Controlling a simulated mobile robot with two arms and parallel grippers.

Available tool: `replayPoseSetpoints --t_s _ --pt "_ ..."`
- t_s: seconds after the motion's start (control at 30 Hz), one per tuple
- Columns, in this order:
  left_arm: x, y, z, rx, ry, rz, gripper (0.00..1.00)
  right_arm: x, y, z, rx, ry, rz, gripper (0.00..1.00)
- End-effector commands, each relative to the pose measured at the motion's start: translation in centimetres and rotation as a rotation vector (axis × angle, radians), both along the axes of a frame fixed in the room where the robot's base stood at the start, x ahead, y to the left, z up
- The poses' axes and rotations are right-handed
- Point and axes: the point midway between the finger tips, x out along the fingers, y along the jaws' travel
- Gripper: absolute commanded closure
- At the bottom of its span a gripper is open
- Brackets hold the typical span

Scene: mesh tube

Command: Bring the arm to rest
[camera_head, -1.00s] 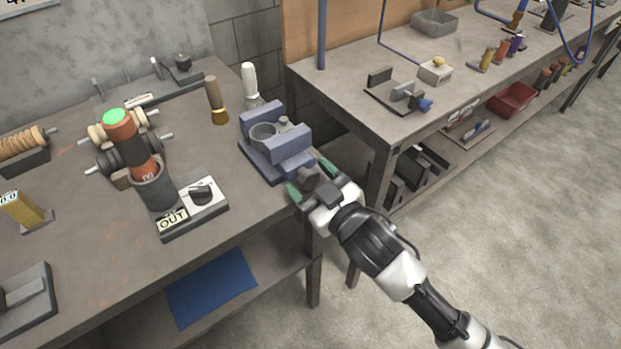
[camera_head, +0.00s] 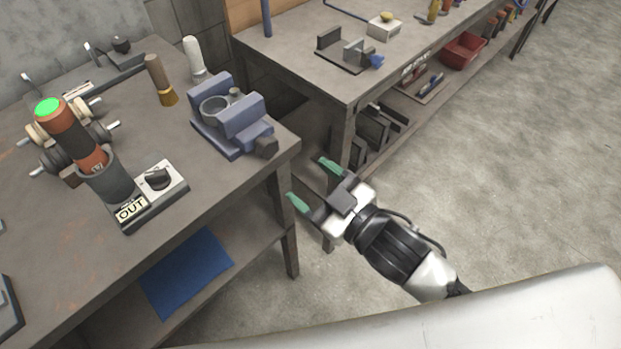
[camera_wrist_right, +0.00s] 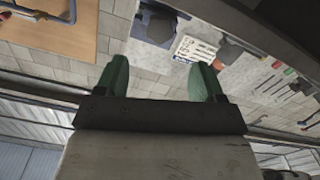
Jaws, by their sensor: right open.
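My right gripper (camera_head: 313,181) has green fingertips spread apart with nothing between them. It hangs in the air off the right front corner of the workbench (camera_head: 215,205), clear of the blue vise (camera_head: 229,117). In the right wrist view the two green fingers (camera_wrist_right: 160,82) also stand apart and empty, with a wall behind them. My left gripper is in neither view.
A mesh tube device with a green lit top (camera_head: 70,135) stands on the bench beside a box labelled OUT (camera_head: 150,195). Brushes (camera_head: 160,80) stand behind the vise. A second bench (camera_head: 300,62) is behind; open floor (camera_head: 500,180) lies to the right.

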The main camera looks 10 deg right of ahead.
Motion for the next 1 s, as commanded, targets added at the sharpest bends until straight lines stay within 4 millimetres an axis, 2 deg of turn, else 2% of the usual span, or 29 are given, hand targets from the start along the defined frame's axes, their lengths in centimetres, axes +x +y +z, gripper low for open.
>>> replayPoseSetpoints --t_s 0.3,0.37,0.43,0.47,0.57,0.6,0.73,0.8,0.87,0.9,0.97,1.0 --pt "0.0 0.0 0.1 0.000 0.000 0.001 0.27 0.2 0.0 -0.3 -0.003 0.006 -0.004 0.31" --pt "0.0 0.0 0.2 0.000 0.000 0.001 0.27 0.7 -0.3 -1.3 -0.013 0.026 -0.017 0.31" --pt "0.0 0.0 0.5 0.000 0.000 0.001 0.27 1.8 -0.9 -3.6 -0.035 0.069 -0.048 0.31" --pt "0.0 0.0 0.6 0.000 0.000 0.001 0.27 2.3 -1.2 -4.9 -0.049 0.096 -0.066 0.31" --pt "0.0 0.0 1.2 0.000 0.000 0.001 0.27 4.1 -3.2 -11.1 -0.103 0.214 -0.140 0.31" --pt "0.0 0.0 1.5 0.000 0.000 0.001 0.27 4.5 -4.2 -14.0 -0.127 0.270 -0.173 0.31" --pt "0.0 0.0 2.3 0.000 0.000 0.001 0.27 3.9 -7.7 -23.3 -0.196 0.458 -0.272 0.31" --pt "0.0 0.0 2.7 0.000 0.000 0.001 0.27 2.5 -9.7 -28.2 -0.231 0.564 -0.320 0.31" --pt "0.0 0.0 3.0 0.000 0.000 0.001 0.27 0.6 -11.2 -32.1 -0.255 0.657 -0.358 0.31" --pt "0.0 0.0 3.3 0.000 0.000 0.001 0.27 -0.9 -12.2 -34.6 -0.272 0.718 -0.382 0.31" --pt "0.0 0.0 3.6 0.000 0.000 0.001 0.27 -3.7 -13.6 -38.1 -0.298 0.813 -0.414 0.31" --pt "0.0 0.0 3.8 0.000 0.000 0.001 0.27 -5.8 -14.3 -40.2 -0.310 0.876 -0.434 0.31"
